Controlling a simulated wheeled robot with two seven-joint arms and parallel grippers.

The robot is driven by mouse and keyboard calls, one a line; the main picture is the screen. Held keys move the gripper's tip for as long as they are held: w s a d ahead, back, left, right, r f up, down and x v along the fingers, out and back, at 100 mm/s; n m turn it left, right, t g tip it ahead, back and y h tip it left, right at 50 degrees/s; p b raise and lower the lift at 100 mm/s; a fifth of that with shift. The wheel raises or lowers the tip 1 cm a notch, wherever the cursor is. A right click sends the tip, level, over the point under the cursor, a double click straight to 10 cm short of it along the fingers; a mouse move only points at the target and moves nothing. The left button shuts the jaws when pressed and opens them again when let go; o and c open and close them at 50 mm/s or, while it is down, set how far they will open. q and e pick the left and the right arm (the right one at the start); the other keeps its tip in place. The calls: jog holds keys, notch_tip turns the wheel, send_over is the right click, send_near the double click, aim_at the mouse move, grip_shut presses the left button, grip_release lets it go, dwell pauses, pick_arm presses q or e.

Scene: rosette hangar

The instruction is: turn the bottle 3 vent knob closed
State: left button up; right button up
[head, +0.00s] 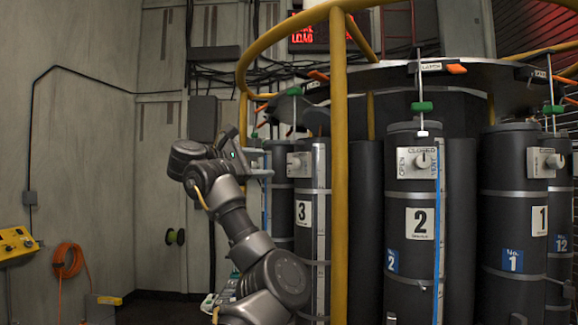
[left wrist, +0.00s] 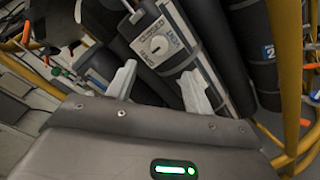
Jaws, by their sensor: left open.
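Bottle 3 (head: 314,240) is a dark upright cylinder with a white "3" label, left of the yellow post in the head view. Its pale vent plate (head: 299,160) is near the top, seen at a slant. In the left wrist view, the round vent knob (left wrist: 158,44) sits on a lettered white plate, beyond the fingertips and roughly between them. I cannot tell the knob's setting. My left gripper (head: 268,162) is just left of the plate in the head view. In the wrist view its two fingers (left wrist: 158,72) are spread, with nothing between them. My right gripper is out of view.
A yellow post (head: 339,170) stands right of bottle 3 and joins a curved yellow rail. Bottle 2 (head: 411,255) and bottle 1 (head: 511,240) stand further right. An orange hose (head: 68,261) hangs on the left wall. The space left of my arm is free.

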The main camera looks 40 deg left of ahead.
aim_at(292, 164)
pick_arm(q)
jog(key=w+p, duration=0.1)
jog(key=w, duration=0.2)
jog(key=w+d+p, duration=0.1)
jog(key=w+p, duration=0.1)
jog(key=w, duration=0.1)
jog(key=w+p, duration=0.2)
jog(key=w, duration=0.1)
jog(key=shift+w+d+r, duration=0.15)
jog(key=shift+w+r, duration=0.05)
jog(key=shift+w, duration=0.1)
jog(key=shift+w+f, duration=0.15)
jog(key=shift+w, duration=0.45)
jog(key=shift+c, duration=0.4)
